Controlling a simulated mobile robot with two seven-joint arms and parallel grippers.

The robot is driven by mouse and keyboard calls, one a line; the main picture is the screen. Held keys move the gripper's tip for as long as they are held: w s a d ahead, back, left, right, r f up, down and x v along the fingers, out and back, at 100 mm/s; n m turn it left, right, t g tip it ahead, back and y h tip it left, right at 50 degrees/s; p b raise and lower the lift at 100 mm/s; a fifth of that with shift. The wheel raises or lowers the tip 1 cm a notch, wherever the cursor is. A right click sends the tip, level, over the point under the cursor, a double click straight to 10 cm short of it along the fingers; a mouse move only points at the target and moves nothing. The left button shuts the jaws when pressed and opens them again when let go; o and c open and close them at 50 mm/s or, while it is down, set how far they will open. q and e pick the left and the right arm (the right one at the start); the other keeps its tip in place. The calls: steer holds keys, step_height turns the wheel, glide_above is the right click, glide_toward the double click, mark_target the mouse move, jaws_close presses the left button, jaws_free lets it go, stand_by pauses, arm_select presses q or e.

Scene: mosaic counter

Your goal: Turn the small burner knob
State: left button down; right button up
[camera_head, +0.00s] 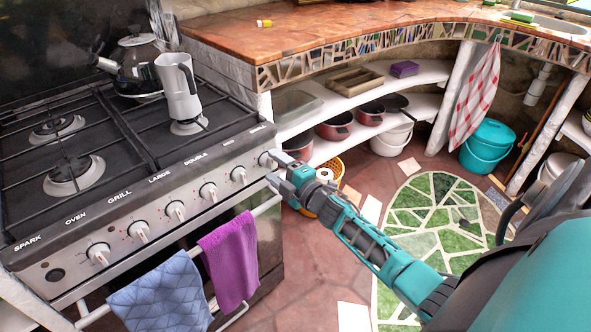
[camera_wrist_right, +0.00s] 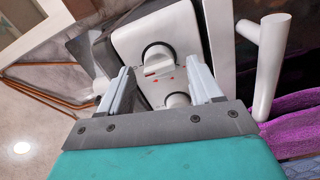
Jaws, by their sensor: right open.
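The small burner knob (camera_head: 265,158) is the rightmost white knob on the stove's front panel. My right gripper (camera_head: 275,170) is open at the panel's right end, close by this knob. In the right wrist view, the knob (camera_wrist_right: 158,57) appears ahead of and between the two spread fingertips of the gripper (camera_wrist_right: 160,70). I cannot tell whether either finger touches it. A second white knob (camera_wrist_right: 177,100) shows lower, between the fingers and partly hidden by the gripper body. My left gripper is not in view.
The oven handle (camera_wrist_right: 267,65) runs close beside the right finger. A purple towel (camera_head: 231,260) and a blue towel (camera_head: 162,294) hang below the panel. A kettle (camera_head: 136,68) and a white moka pot (camera_head: 178,88) stand on the stove. Shelves with pots lie to the right.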

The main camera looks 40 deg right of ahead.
steer(key=s+p, duration=0.1)
steer(key=s, duration=1)
steer(key=shift+s+d, duration=0.25)
steer(key=shift+d, duration=0.2)
steer(key=shift+a+p, duration=0.1)
steer(key=shift+p, duration=0.2)
